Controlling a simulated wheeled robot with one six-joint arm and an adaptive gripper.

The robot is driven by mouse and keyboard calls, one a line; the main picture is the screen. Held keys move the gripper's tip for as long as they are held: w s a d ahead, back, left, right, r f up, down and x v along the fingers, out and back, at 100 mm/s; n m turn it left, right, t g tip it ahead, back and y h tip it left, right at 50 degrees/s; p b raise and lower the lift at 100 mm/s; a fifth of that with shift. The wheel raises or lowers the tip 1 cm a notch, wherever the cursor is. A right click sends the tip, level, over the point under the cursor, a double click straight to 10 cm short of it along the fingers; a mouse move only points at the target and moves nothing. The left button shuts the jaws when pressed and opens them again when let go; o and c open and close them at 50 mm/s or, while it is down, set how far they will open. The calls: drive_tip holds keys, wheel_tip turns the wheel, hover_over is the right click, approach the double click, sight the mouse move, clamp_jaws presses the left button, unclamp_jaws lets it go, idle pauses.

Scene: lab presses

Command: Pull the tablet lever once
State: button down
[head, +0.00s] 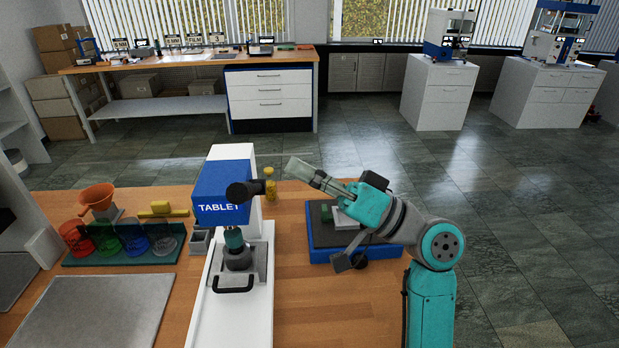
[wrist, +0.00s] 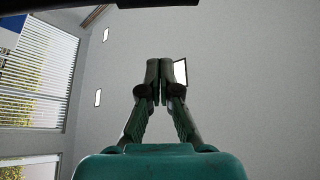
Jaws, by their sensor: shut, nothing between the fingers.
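The tablet press (head: 222,200) stands on the wooden bench, with a blue head marked TABLET, a white column and a white base. A black round-ended part (head: 243,190), seemingly the lever, sticks out at the right side of the blue head. My gripper (head: 292,165) is to the right of and slightly above this part in the head view, with a gap in the picture; depth is hard to tell. Its fingers are shut and empty. In the wrist view the closed fingers (wrist: 166,68) point at a plain grey wall or ceiling, and neither press nor lever shows.
A black front handle (head: 233,288) is on the press base. A small yellow object (head: 270,180) stands right of the column. A blue-based device (head: 325,254) sits under my arm. A green rack (head: 160,257) with coloured cups and an orange funnel (head: 96,197) are at left.

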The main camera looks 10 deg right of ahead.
drive_tip(key=a, duration=0.6)
drive_tip(key=shift+a+f, duration=0.15)
drive_tip(key=shift+f, duration=0.15)
drive_tip(key=shift+s+f, duration=0.1)
drive_tip(key=shift+s, duration=0.05)
drive_tip(key=s+f+n+g+y, duration=0.1)
drive_tip(key=s+f+n+g, duration=0.1)
drive_tip(key=f+n, duration=0.3)
drive_tip(key=s+f+n+g+y, duration=0.1)
drive_tip(key=f+n+g, duration=0.3)
drive_tip(key=f, duration=0.6)
drive_tip(key=shift+s+f+n+y, duration=0.15)
drive_tip(key=shift+s+n+y, duration=0.25)
drive_tip(key=shift+s, duration=0.5)
drive_tip(key=shift+a, duration=0.1)
